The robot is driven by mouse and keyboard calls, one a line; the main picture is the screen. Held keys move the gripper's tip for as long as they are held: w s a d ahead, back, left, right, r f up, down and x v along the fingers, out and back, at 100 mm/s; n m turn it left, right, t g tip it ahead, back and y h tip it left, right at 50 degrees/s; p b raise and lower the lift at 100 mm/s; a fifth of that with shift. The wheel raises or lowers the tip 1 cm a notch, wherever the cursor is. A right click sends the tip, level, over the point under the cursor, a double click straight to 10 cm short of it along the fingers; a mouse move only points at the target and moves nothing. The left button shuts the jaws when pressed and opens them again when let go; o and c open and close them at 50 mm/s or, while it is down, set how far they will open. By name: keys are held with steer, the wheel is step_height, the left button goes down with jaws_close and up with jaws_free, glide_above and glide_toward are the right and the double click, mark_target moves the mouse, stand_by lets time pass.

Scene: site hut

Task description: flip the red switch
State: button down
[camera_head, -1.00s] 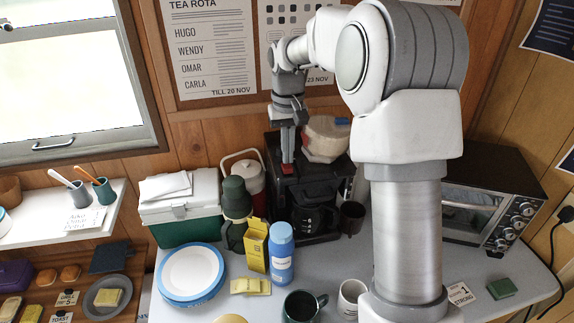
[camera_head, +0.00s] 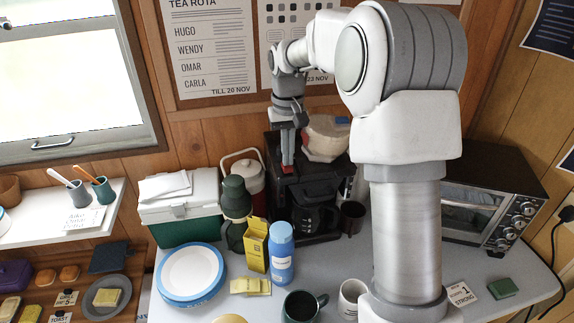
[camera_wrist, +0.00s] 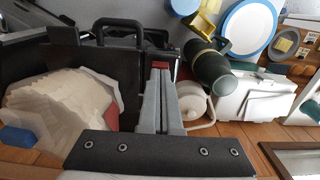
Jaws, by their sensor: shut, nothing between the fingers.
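The red switch (camera_head: 287,170) is on the top of the black coffee machine (camera_head: 318,184), towards its left side. Part of it is hidden by my gripper (camera_head: 288,162), which points down at it with shut, empty fingers. Which way the switch is tipped is not clear.
A stack of pale paper filters (camera_head: 324,138) sits on the machine, right of my gripper. A red-and-white jug (camera_head: 246,172), a dark green flask (camera_head: 236,200) and a green cool box (camera_head: 186,222) stand to the left. A blue bottle (camera_head: 281,255) stands in front.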

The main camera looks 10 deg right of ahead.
steer(key=shift+f+b, duration=0.3)
steer(key=shift+f, duration=0.3)
steer(key=shift+r, duration=0.1)
step_height(320, 180, up, 7)
steer(key=p, duration=0.6)
stand_by(0.4)
stand_by(0.3)
